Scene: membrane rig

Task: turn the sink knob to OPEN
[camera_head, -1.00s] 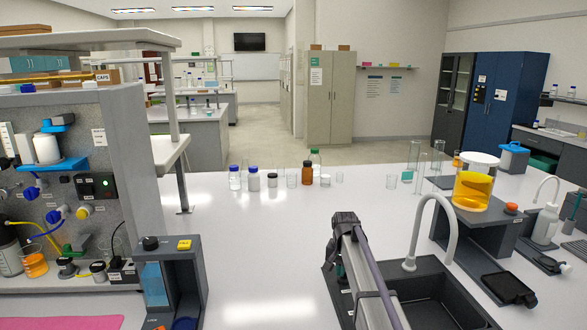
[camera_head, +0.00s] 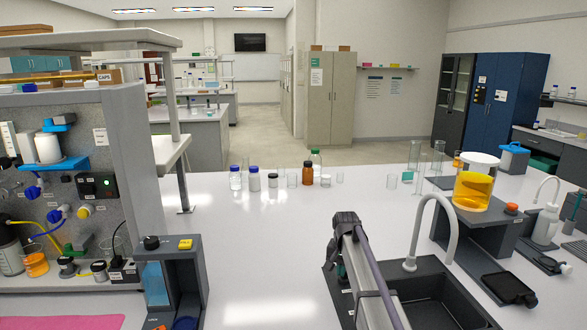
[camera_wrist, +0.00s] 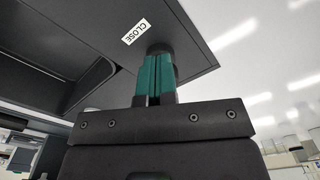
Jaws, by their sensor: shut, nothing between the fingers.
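In the wrist view my gripper (camera_wrist: 157,60) has teal fingers closed together with nothing between them. Their tips are at the dark round sink knob (camera_wrist: 161,47), which they partly cover; I cannot tell whether they touch it. A white CLOSE label (camera_wrist: 136,32) is on the dark sink surround (camera_wrist: 205,28) beside the knob. No OPEN label shows. In the head view the black sink (camera_head: 445,298) with its white curved faucet (camera_head: 428,215) is at the lower right. My arm stands in front of its left side and hides the knob.
An orange-liquid vessel (camera_head: 473,190) on a dark stand is right of the faucet. Bottles, including a brown one (camera_head: 307,174), stand at the bench's back edge. A grey dispenser unit (camera_head: 173,280) is at left. The white bench (camera_head: 260,250) between is clear.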

